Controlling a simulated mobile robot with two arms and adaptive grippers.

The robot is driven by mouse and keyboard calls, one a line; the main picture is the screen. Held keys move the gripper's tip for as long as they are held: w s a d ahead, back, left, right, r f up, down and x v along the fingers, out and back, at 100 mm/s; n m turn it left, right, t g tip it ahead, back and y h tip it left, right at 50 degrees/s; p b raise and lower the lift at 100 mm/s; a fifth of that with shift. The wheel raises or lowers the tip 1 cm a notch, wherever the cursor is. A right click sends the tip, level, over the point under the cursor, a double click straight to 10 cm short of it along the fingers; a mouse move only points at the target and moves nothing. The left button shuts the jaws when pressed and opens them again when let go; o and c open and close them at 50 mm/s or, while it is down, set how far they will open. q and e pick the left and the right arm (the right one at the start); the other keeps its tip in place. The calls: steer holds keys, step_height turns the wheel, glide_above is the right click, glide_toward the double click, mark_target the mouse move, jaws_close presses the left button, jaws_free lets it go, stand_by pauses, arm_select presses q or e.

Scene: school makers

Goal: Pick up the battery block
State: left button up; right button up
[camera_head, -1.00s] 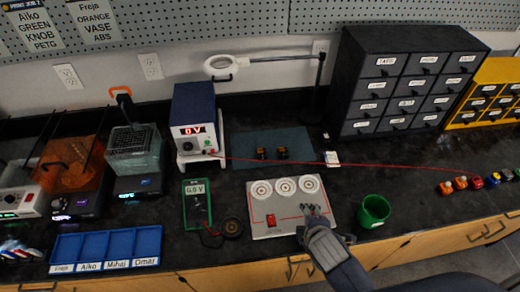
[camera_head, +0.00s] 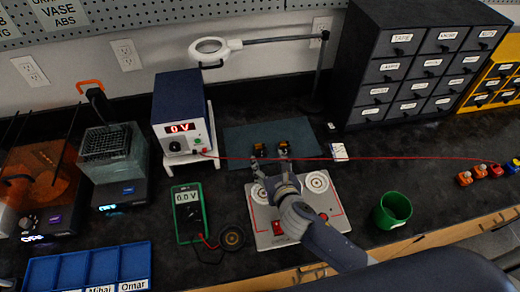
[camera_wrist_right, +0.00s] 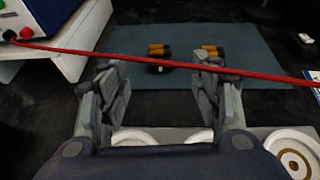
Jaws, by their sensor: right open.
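Two small dark blocks with orange-gold cells, which look like battery blocks, lie on the blue-grey mat (camera_head: 238,139). The left block (camera_head: 262,152) and the right block (camera_head: 285,146) are close together in the head view. In the wrist view the left block (camera_wrist_right: 160,51) shows between my fingers, farther off, and the right block (camera_wrist_right: 210,49) is partly hidden behind the right-hand finger. My right gripper (camera_head: 270,160) is open and empty, short of the blocks, above the far edge of the white panel (camera_head: 265,241). It also shows in the wrist view (camera_wrist_right: 161,72). My left gripper is out of view.
A red wire (camera_head: 400,158) runs across from the power supply (camera_head: 181,122), crossing in front of the blocks in the wrist view. A multimeter (camera_head: 188,213) lies left of the panel, a green cup (camera_head: 393,211) right. A dark drawer cabinet (camera_head: 420,65) stands behind.

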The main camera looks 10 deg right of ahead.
mark_target(261, 149)
steer(key=x, duration=0.2)
steer(key=shift+w+f, duration=0.15)
steer(key=shift+w, duration=0.15)
steer(key=shift+w+a+f, duration=0.1)
steer(key=shift+w+f, duration=0.1)
steer(key=shift+w, duration=0.15)
steer(key=shift+w+f, duration=0.1)
steer(key=shift+w, duration=0.2)
steer(key=x, duration=0.4)
steer(key=shift+w+f, duration=0.1)
steer(key=shift+w, duration=0.2)
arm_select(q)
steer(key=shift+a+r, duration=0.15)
arm_select(e)
steer(key=shift+c, duration=1.1)
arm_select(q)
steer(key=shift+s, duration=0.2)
arm_select(e)
steer(key=c, duration=0.9)
